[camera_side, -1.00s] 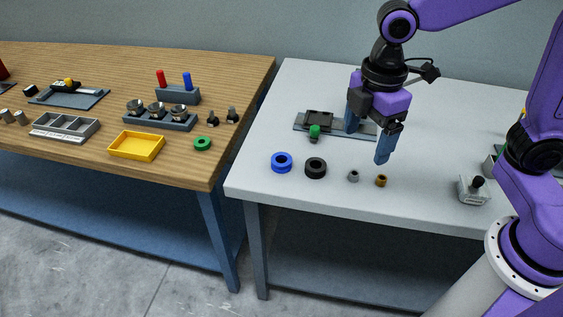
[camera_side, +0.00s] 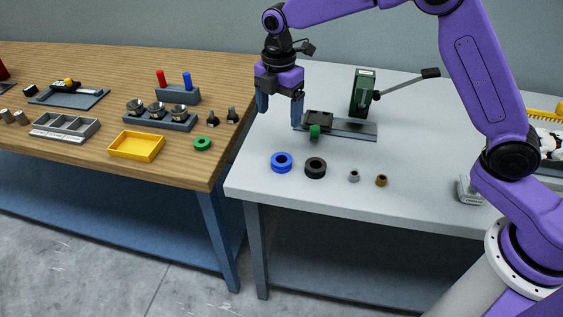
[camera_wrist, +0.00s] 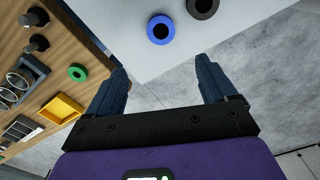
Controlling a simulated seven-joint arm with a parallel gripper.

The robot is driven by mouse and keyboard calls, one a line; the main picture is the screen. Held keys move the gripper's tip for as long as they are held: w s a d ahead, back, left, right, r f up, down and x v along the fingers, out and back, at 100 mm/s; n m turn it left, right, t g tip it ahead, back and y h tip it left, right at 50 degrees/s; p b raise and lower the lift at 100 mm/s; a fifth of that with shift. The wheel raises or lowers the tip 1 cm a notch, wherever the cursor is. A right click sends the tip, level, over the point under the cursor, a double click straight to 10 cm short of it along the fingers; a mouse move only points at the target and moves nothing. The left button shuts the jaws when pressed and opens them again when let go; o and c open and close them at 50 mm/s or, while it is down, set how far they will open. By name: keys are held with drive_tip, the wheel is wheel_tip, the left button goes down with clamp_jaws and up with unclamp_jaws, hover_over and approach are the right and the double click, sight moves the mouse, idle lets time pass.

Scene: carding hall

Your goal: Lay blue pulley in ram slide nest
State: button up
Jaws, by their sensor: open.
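The blue pulley (camera_side: 282,162) is a ring with a dark hole, lying flat near the front left of the light grey table. It also shows in the wrist view (camera_wrist: 151,30), beyond the fingertips. The ram slide (camera_side: 352,130) is a dark plate with a raised black block (camera_side: 318,120), which may be the nest, and a green knob (camera_side: 315,131) at its front. My gripper (camera_side: 280,110) is open and empty, above and behind the blue pulley. Its two blue-grey fingers show apart in the wrist view (camera_wrist: 163,85).
A black ring (camera_side: 315,168), a grey bush (camera_side: 354,176) and a brass bush (camera_side: 381,180) lie right of the pulley. A dark green press column with a lever (camera_side: 363,93) stands behind the slide. The wooden table (camera_side: 170,175) at left holds a yellow tray (camera_side: 136,146) and a green ring (camera_side: 202,144).

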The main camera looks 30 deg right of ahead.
hover_over(281, 162)
drive_tip(key=f, duration=1)
drive_tip(key=shift+a, duration=0.2)
drive_tip(key=shift+d+f, duration=0.15)
drive_tip(key=shift+f, duration=1.15)
drive_tip(key=shift+d+f, duration=0.1)
drive_tip(key=shift+f, duration=1.2)
drive_tip(key=c, duration=1.4)
drive_tip(key=shift+o, duration=0.2)
drive_tip(key=shift+r, duration=0.1)
